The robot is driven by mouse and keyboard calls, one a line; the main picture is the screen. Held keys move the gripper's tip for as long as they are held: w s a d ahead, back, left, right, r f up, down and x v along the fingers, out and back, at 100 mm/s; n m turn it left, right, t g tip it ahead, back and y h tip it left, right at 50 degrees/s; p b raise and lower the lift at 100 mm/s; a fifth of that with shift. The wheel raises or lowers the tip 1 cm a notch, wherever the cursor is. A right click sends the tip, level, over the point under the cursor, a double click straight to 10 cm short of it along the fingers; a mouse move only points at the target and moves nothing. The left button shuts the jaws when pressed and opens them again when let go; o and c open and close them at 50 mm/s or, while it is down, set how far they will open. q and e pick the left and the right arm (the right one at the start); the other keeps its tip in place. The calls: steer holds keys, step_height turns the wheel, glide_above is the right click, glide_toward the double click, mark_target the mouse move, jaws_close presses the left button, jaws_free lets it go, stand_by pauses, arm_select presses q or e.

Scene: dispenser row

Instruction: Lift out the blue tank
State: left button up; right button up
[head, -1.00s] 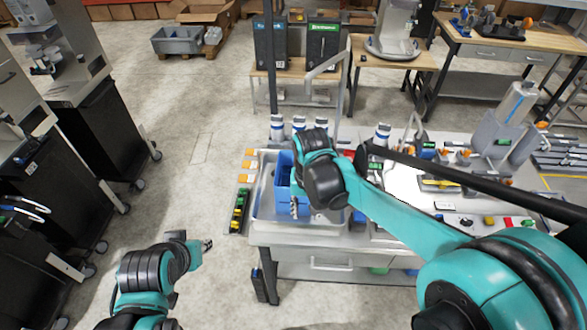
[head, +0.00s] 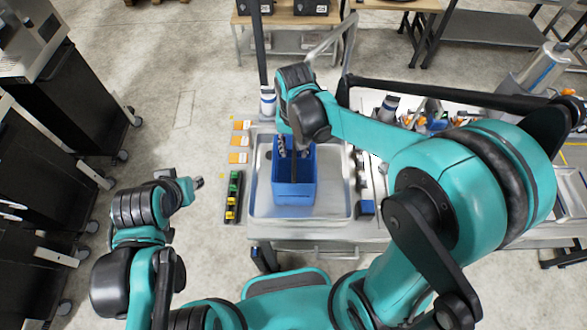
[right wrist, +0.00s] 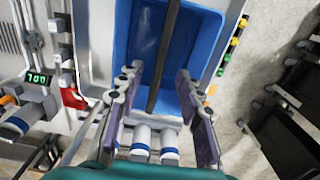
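The blue tank (head: 294,190) is an open-topped box standing in a shallow metal basin (head: 332,205) on the bench. A dark bar (head: 294,166) runs lengthwise across its top; the bar (right wrist: 165,50) also shows in the right wrist view, where the tank (right wrist: 205,45) fills the top middle. My right gripper (head: 293,147) is over the tank's far end. In the right wrist view its fingers (right wrist: 158,85) are spread, with the bar between them; I cannot tell whether they touch it. My left gripper (head: 197,182) is left of the bench, away from the tank; its fingers are too small to read.
A strip with green and yellow parts (head: 233,197) lies left of the basin. A white bottle with a blue band (head: 267,102) stands behind it, near an upright post (head: 260,50). Equipment crowds the bench to the right.

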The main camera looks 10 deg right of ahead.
mark_target(294, 157)
step_height(294, 157, down, 6)
steer(key=shift+w+r+b, duration=0.1)
steer(key=shift+r+b, duration=0.15)
steer(key=shift+b, duration=0.15)
jaws_close()
steer(key=shift+r, duration=0.1)
